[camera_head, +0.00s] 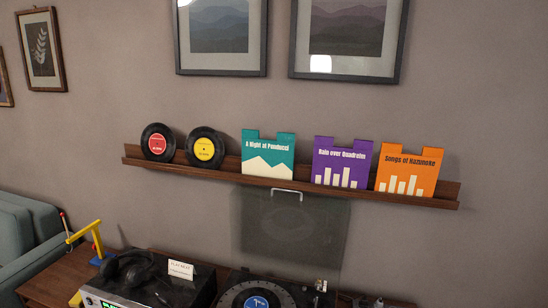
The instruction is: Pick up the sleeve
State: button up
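Three record sleeves stand upright on a wooden wall ledge in the head camera view. The teal sleeve (268,154) has white mountain shapes and a title like "A Night at Panducci". The purple sleeve (340,160) has white bars and reads like "Rain over Quadrolm". The orange sleeve (408,169) at the right also has white bars and a "Songs of" title. Each has a notched top edge. Which sleeve is meant cannot be told. My gripper is not in view.
The ledge (345,189) also holds a red-label record (157,143) and a yellow-label record (205,149). Below stand a turntable (287,294) with its dark lid (290,228) raised, headphones (133,269) and a yellow stand-like object (95,236). Framed pictures hang above.

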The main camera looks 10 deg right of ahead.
aim_at(341, 167)
jog(key=u, duration=0.4)
jog(key=i, duration=1.35)
jog(key=z, duration=0.55)
jog(key=i, duration=0.75)
jog(key=z, duration=0.6)
